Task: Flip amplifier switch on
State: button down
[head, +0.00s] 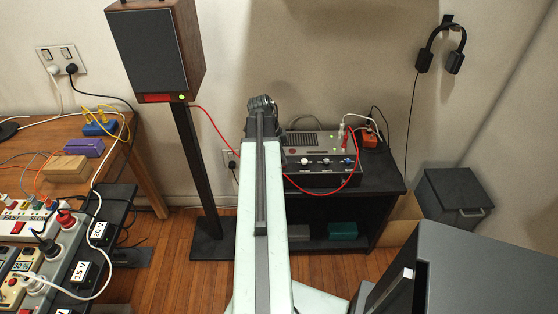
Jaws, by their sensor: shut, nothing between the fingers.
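The amplifier (318,180) looks to be the grey and black box on the black shelf unit, just right of my arm. Its front has several small knobs with pale or blue tops, and a red round spot shows at its left. I cannot make out which part is its switch or how it is set. My arm hides the amplifier's left end. My gripper (262,104) is at the far end of my arm, left of and beyond the amplifier's visible top, seen from behind. It is shut and empty. I cannot tell whether it touches anything.
Red and white plugs (344,135) stand on the amplifier, and a red cable loops before it to the speaker (150,50). A small orange box (368,138) sits behind right. Cluttered desks are at left. A dark cabinet (450,270) stands at front right.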

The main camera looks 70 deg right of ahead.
jog(key=shift+w+d+r, duration=0.1)
jog(key=shift+d, duration=0.25)
jog(key=shift+w, duration=0.2)
jog(key=s+a+p+v, duration=0.1)
jog(key=p+v, duration=1.2)
jog(key=shift+s+a+r+p, duration=0.3)
jog(key=shift+s+a+r, duration=0.05)
jog(key=shift+r, duration=0.1)
